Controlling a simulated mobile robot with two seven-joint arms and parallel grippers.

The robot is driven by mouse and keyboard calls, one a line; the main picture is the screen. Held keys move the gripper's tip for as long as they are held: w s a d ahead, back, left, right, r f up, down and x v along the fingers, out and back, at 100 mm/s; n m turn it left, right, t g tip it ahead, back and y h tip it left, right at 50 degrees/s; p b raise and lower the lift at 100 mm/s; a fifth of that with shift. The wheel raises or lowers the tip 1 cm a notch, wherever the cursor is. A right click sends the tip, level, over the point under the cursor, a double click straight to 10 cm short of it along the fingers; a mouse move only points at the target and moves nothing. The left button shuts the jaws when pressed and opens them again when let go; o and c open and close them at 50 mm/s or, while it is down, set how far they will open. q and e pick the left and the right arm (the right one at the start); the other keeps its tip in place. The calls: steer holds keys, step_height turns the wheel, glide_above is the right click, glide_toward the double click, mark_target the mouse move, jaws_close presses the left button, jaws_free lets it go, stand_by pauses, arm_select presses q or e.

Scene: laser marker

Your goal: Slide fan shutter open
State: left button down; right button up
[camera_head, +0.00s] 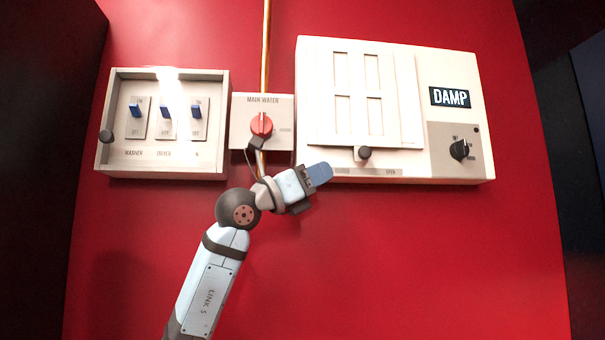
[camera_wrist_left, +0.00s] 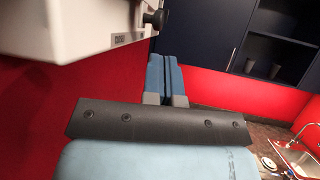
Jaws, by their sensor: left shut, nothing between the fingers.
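The fan unit (camera_head: 308,90) is a white box on the red wall, with a sliding shutter (camera_head: 400,105) at its left and middle. A dark round shutter knob (camera_head: 364,153) sits at the shutter's lower edge, above a label strip whose right end reads "OPEN". In the left wrist view the knob (camera_wrist_left: 155,18) sticks out from the box at the top. My right gripper is in neither view.
A "MAIN WATER" panel (camera_head: 281,104) with a red knob and a switch box (camera_head: 218,120) with several blue switches are to the left. A "DAMP" display (camera_head: 450,97) and black dial (camera_head: 459,149) are at the right. The wall (camera_head: 400,260) below is clear.

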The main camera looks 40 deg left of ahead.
mark_target(361, 156)
arm_select(q)
steer(key=p+x, duration=0.2)
steer(key=x, duration=0.5)
steer(key=shift+r, duration=0.15)
steer(key=shift+w, duration=0.1)
steer(key=shift+w+d, duration=0.1)
steer(key=w+d, duration=0.2)
steer(key=w, duration=0.1)
steer(key=shift+d+p, duration=0.25)
steer(key=shift+p, duration=0.05)
steer(key=shift+s+a, duration=0.1)
steer(key=shift+s, duration=0.05)
